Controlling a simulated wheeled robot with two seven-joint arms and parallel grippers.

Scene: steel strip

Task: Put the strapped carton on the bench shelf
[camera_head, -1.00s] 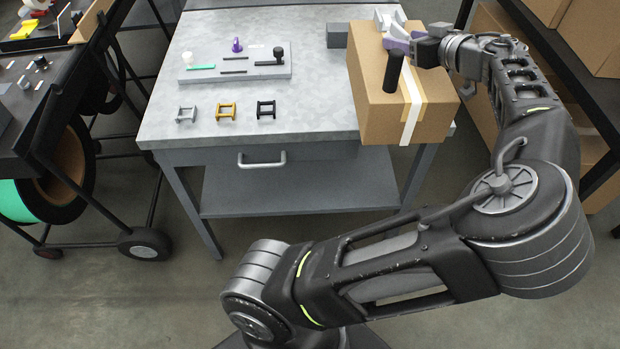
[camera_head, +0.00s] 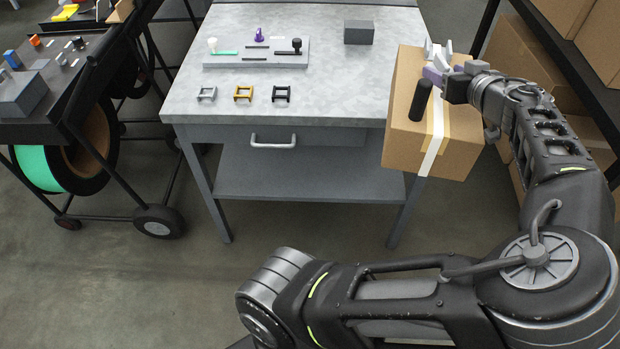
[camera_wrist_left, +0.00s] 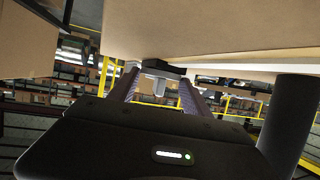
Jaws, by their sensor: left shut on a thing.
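The strapped carton (camera_head: 403,125) is a brown box with a white strap (camera_head: 435,135) and a tan tape band. It hangs slightly tilted at the bench's front right corner in the head view. My left gripper (camera_head: 437,73) is shut at the strap on the carton's top; the exact grip is partly hidden. In the left wrist view the carton (camera_wrist_left: 210,28) fills the top, above my left gripper's fingers (camera_wrist_left: 158,88). The bench (camera_head: 335,95) has a grey lower shelf (camera_head: 300,180), whose visible part is bare. My right gripper is not in view.
On the bench top are a grey block (camera_head: 358,32), a board with small tools (camera_head: 265,62) and small frames (camera_head: 243,93). A black cart (camera_head: 75,110) stands left. A rack with cartons (camera_head: 560,55) stands close on the right. The floor in front is clear.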

